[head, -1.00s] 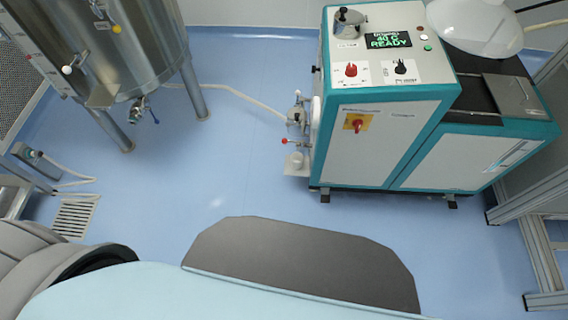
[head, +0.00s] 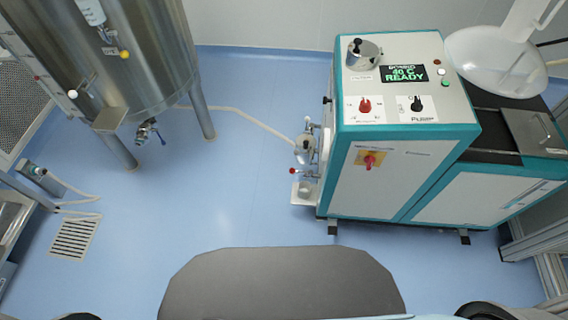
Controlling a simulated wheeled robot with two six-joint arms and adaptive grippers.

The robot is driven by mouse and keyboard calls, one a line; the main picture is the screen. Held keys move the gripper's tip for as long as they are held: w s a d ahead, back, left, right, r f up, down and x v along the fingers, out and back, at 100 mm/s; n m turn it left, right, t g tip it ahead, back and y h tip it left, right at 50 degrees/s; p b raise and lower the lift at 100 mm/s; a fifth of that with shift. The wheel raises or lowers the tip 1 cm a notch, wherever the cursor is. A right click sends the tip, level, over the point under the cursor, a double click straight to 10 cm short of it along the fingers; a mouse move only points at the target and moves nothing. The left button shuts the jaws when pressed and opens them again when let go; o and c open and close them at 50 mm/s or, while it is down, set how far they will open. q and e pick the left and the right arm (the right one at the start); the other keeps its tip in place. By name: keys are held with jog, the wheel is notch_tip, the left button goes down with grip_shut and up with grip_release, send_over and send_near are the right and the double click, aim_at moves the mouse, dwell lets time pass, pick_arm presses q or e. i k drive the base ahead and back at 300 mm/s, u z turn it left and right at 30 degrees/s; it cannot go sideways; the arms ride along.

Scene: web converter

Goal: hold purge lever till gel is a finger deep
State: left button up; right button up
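A small lever with a red knob (head: 292,171) sticks out to the left from the valve fittings (head: 305,150) on the left side of the teal and white machine (head: 385,175). It looks like the purge lever, though no label is readable on it. Below it a small pale cup (head: 305,189) stands on a little white shelf (head: 300,202). The inside of the cup is too small to make out, so I cannot see any gel or its depth. Neither of my grippers is in view.
The machine's display (head: 403,73) reads 40 C READY. A large steel tank (head: 130,60) on legs stands at the left, with a pale hose (head: 245,118) running to the valve fittings. The blue floor (head: 190,200) between me and the machine is clear, with a drain grate (head: 74,238) at left.

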aim_at(292, 170)
jog(key=z, duration=0.05)
jog(key=i, duration=0.4)
jog(key=z, duration=0.2)
jog(key=k, duration=0.65)
jog(key=u, duration=0.15)
jog(key=i, duration=1.5)
jog(key=z, duration=0.6)
